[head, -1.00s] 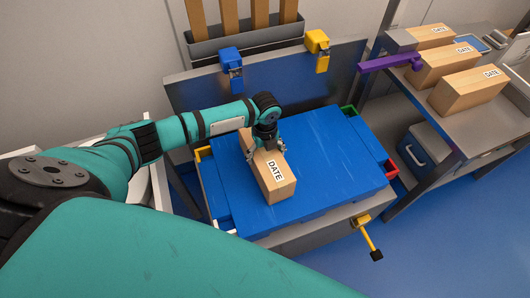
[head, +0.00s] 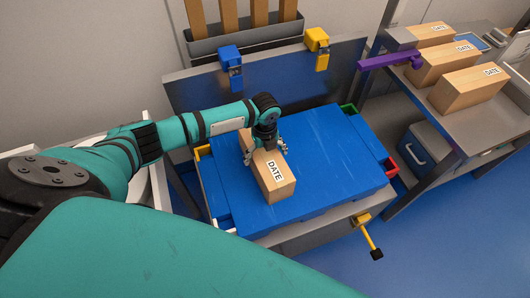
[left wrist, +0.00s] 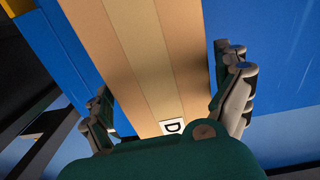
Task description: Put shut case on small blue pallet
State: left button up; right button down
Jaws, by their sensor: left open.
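A shut case (head: 272,178), a light wooden-brown box with a DATE label, lies on the small blue pallet (head: 325,160), toward its left side in the head view. My left gripper (head: 266,152) is over the far part of the case, its fingers open on either side. In the left wrist view the case (left wrist: 140,50) runs between the open fingers of the gripper (left wrist: 168,112), with a gap visible at the right finger. The blue pallet (left wrist: 270,50) shows beside the case. My right gripper is not in view.
Several similar DATE boxes (head: 474,88) stand on a grey bench (head: 470,130) at the right. A blue clamp (head: 231,62) and a yellow clamp (head: 317,45) sit on the panel behind the pallet. A yellow lever (head: 367,235) sticks out at the front.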

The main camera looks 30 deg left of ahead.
pick_arm(q)
notch_tip(320, 180, up, 12)
dwell(0.5)
